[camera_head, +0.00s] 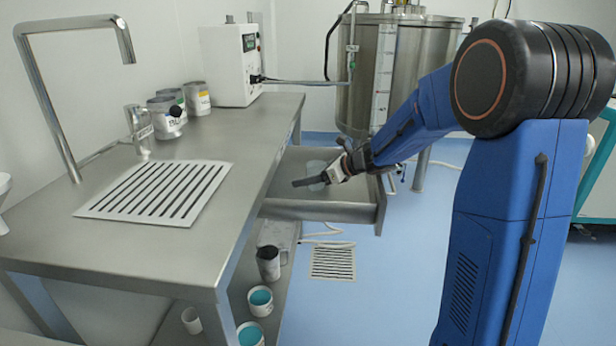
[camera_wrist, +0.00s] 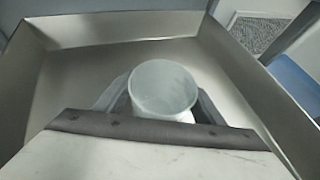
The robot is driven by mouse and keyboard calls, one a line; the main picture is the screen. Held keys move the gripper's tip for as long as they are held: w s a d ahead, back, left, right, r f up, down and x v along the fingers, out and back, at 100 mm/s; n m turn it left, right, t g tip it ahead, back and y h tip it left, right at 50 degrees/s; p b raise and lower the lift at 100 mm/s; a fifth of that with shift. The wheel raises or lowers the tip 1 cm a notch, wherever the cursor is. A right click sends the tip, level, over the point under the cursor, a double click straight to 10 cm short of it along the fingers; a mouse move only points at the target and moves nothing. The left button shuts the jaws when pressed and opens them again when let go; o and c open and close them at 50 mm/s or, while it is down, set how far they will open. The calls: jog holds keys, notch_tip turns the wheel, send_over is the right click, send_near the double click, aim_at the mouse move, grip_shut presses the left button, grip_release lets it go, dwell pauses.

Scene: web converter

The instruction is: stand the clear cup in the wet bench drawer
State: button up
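The clear cup (camera_head: 315,167) is inside the open wet bench drawer (camera_head: 325,211). In the wrist view the cup (camera_wrist: 163,86) is upright with its round mouth toward the camera. The dark fingers of my gripper (camera_wrist: 163,106) lie against both sides of the cup, with no clear gap. My gripper (camera_head: 318,181) also shows in the head view, reaching into the drawer from the right. The drawer's walls (camera_wrist: 120,27) surround the cup. Whether the cup's base touches the drawer floor cannot be told; the fingers hide part of it.
The bench top (camera_head: 235,195) carries a slotted drain plate (camera_head: 155,192), a tap (camera_head: 138,130), several labelled cans (camera_head: 197,98) and a white instrument (camera_head: 232,65). A steel tank (camera_head: 400,85) stands behind the drawer. Mugs and tubs (camera_head: 261,300) sit on the lower shelf.

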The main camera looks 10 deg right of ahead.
aim_at(326, 190)
jog(key=shift+r, duration=0.1)
jog(key=shift+s+d+r, duration=0.1)
jog(key=shift+d+r, duration=0.05)
jog(key=shift+d, duration=0.05)
jog(key=shift+v, duration=3.5)
jog(key=shift+r, duration=0.1)
